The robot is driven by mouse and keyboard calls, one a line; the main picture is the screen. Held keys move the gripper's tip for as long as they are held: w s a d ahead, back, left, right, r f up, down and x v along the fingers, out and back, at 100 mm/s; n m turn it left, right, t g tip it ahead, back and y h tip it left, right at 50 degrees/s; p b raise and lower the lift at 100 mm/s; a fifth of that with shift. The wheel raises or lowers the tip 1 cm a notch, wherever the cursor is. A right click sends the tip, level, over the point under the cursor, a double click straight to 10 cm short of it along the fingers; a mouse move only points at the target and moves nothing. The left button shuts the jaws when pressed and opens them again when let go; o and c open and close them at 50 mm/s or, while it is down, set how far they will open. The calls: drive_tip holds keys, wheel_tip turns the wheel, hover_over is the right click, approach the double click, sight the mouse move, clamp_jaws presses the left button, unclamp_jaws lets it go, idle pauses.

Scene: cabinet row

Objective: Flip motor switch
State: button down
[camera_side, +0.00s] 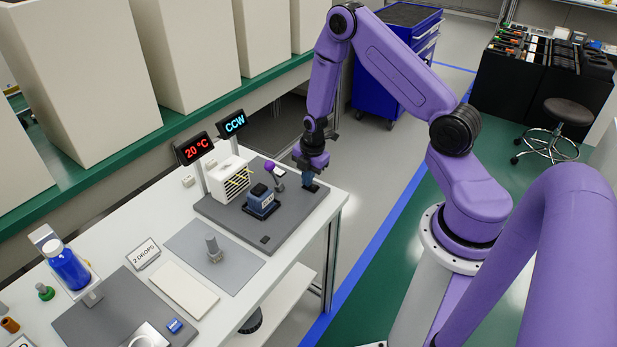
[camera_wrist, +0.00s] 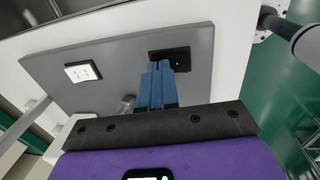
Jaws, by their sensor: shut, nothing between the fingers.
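My gripper (camera_side: 308,183) is over the right end of a grey board on the white table. Its blue fingers are closed together, with nothing between them, and point down. In the wrist view the fingertips (camera_wrist: 158,66) are right at a small black switch plate (camera_wrist: 178,52) and partly cover it. I cannot tell whether they touch it. The plate also shows in the side view (camera_side: 318,188), mostly hidden by the fingers. The switch's position cannot be made out. A display (camera_side: 232,123) behind the board reads "CCW" in blue.
The grey board (camera_side: 225,216) also carries a blue box-shaped device (camera_side: 262,205) and a white vented box (camera_side: 229,178). A red display (camera_side: 194,149) reads "20 °C". A purple-headed part (camera_side: 272,169) stands close to my gripper's left. Open floor lies beyond the table's right edge.

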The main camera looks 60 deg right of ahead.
sight(313, 187)
drive_tip(key=shift+s+f, duration=0.1)
drive_tip(key=shift+s, duration=0.1)
drive_tip(key=shift+s, duration=0.7)
drive_tip(key=shift+w+r, duration=0.1)
drive_tip(key=shift+r, duration=0.15)
wheel_tip(313, 187, up, 14)
drive_tip(key=s, duration=0.1)
drive_tip(key=shift+s+f, duration=0.15)
drive_tip(key=shift+s, duration=0.25)
idle(0.4)
drive_tip(key=shift+w+d, duration=0.15)
drive_tip(key=shift+w, duration=0.65)
drive_tip(key=f, duration=0.4)
drive_tip(key=w+f, duration=0.1)
drive_tip(key=f, duration=0.8)
drive_tip(key=shift+w+f, duration=0.35)
drive_tip(key=shift+f, duration=0.05)
